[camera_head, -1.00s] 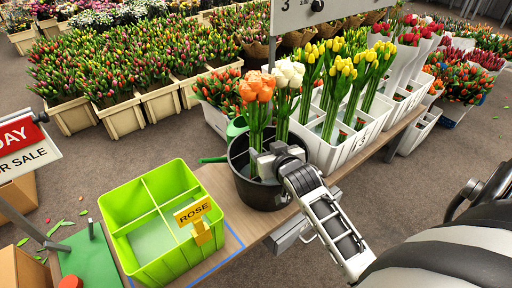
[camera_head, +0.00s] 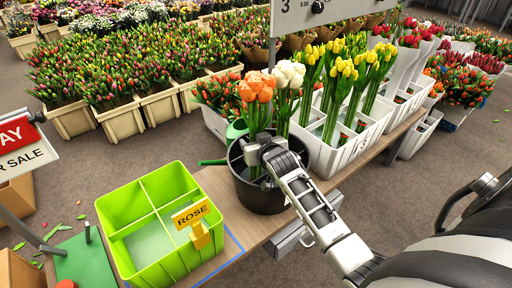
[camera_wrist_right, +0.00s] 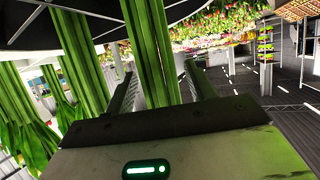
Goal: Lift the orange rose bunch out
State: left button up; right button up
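The orange bunch (camera_head: 256,88) stands upright in a black bucket (camera_head: 262,196), left of a white bunch (camera_head: 290,74) in the same bucket. My right gripper (camera_head: 257,152) is at the orange bunch's stems, above the bucket's rim. In the right wrist view a bundle of green stems (camera_wrist_right: 150,45) stands between the two fingers of this gripper (camera_wrist_right: 158,92). The fingers look apart, with a narrow gap beside the stems; contact is not clear. My left gripper is not in view.
A lime-green crate (camera_head: 120,243) with compartments and a yellow ROSE tag (camera_head: 191,213) stands left of the bucket on the wooden table (camera_head: 222,190). White crates (camera_head: 345,155) with yellow tulips stand right of the bucket. A scale-like sign (camera_head: 325,10) hangs above.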

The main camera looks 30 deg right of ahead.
jog(key=c, duration=1)
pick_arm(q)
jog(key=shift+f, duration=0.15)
pick_arm(e)
jog(key=shift+r, duration=0.1)
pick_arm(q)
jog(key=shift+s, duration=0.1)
pick_arm(e)
notch_tip(320, 180, up, 18)
jog(key=p, duration=0.3)
jog(key=shift+f+p, duration=0.25)
jog(key=shift+p, duration=0.1)
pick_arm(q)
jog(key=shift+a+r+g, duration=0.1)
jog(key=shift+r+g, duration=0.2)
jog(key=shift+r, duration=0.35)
pick_arm(e)
jog(key=shift+r, duration=0.35)
